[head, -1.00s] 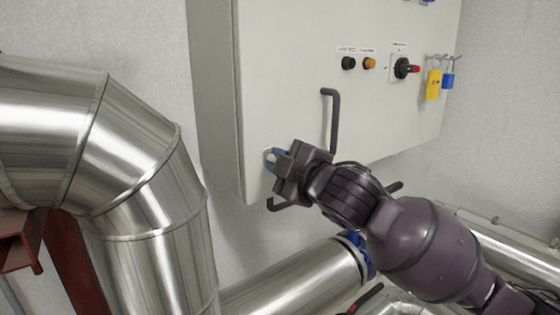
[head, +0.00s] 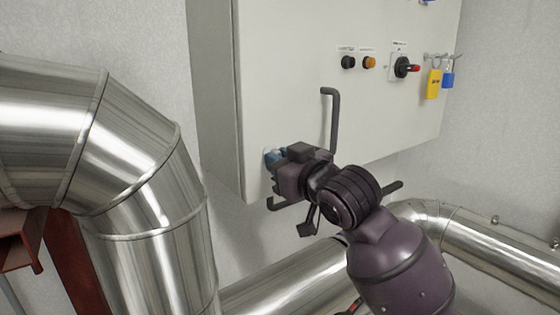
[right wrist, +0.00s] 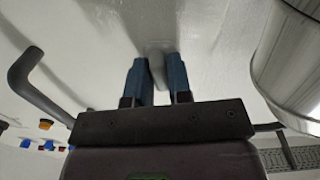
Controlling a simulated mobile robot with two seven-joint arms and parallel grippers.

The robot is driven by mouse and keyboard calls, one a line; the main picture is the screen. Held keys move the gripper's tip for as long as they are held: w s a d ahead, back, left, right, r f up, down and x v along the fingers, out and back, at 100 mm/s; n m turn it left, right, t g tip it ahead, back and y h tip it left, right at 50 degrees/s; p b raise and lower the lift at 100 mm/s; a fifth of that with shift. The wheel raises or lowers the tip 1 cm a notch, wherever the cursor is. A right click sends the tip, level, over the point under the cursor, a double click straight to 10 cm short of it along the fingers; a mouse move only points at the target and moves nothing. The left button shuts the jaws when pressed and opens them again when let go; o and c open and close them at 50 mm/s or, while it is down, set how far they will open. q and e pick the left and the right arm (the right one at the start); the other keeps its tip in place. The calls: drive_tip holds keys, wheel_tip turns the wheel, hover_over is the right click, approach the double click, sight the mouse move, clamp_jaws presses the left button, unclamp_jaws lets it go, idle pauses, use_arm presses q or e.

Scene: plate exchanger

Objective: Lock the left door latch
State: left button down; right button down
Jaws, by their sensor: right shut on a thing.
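The left door latch (right wrist: 157,64) is a small grey piece on the cabinet's pale door. In the right wrist view it sits between the two blue fingers of my right gripper (right wrist: 158,78), which is shut on it. In the head view my right gripper (head: 273,157) is at the lower left corner of the cabinet door (head: 290,80), and its fingers and body hide the latch there. I cannot tell the latch's exact angle. My left gripper is not in view.
A dark door handle (head: 334,120) stands out just above my right gripper. A large silver pipe (head: 135,150) fills the left; another pipe (head: 305,280) runs below.

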drive_tip(key=shift+m, duration=0.9)
drive_tip(key=c, duration=1.1)
unclamp_jaws()
drive_tip(key=b+v, duration=0.1)
drive_tip(key=v, duration=0.9)
drive_tip(key=shift+s+d+b, duration=0.25)
drive_tip(key=shift+s+b, duration=0.1)
